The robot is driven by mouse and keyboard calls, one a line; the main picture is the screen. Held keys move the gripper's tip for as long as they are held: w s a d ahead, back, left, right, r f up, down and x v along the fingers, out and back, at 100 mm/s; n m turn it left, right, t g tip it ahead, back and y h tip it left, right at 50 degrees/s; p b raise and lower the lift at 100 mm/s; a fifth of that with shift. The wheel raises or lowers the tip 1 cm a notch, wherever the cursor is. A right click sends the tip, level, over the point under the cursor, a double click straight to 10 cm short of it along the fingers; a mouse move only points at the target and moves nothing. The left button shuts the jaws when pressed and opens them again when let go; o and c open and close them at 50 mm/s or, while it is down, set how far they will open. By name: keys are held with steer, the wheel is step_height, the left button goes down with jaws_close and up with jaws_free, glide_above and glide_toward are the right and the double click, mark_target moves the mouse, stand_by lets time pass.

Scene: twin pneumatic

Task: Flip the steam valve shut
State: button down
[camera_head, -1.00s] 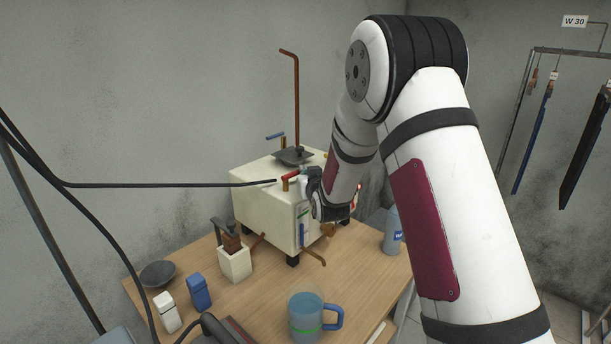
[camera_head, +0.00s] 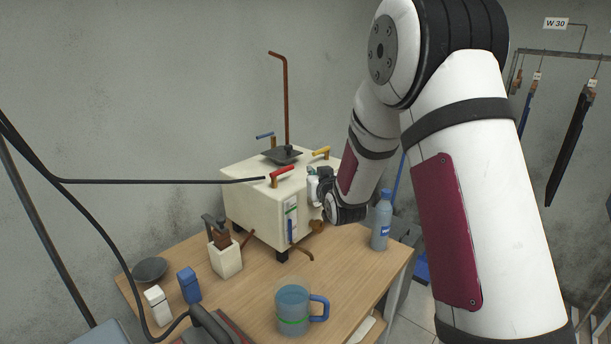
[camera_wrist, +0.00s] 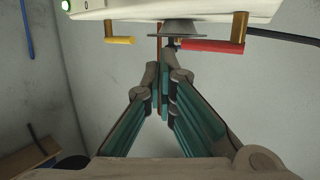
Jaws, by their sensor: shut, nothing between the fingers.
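A cream machine box (camera_head: 250,200) stands on the table with lever valves on its top. The red lever (camera_head: 282,172) is at the near edge by the black hose's end. The yellow lever (camera_head: 321,153) is at the right and the blue lever (camera_head: 265,135) at the back. No label tells which is the steam valve. My gripper (camera_head: 313,174) is just right of the red lever, apart from it. In the wrist view my gripper (camera_wrist: 163,85) is shut and empty, with the red lever (camera_wrist: 210,45) at upper right and the yellow lever (camera_wrist: 118,40) at upper left.
A rust-brown pipe (camera_head: 285,100) rises from the box. On the wooden table (camera_head: 255,280) are a blue mug (camera_head: 293,305), a bottle (camera_head: 382,220), a white holder (camera_head: 227,258) and small containers. The black hose (camera_head: 160,182) crosses at left.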

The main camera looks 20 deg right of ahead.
steer(key=s+d, duration=0.1)
steer(key=s, duration=0.2)
steer(key=s+d+r, duration=0.1)
steer(key=s, duration=0.1)
steer(key=shift+d, duration=0.35)
steer(key=shift+r, duration=0.1)
steer(key=s+a+r+g, duration=0.2)
steer(key=s+r, duration=0.2)
steer(key=s, duration=0.3)
steer(key=s+a+r+g, duration=0.2)
steer(key=s+r+g, duration=0.1)
steer(key=s, duration=0.4)
steer(key=s+a+g, duration=0.2)
steer(key=s+g, duration=0.1)
steer(key=s, duration=1)
steer(key=s+a+g, duration=0.2)
steer(key=s, duration=1.1)
steer(key=shift+a+n+g+y, duration=0.25)
steer(key=shift+n+g+y, duration=0.05)
steer(key=shift+g+y, duration=0.1)
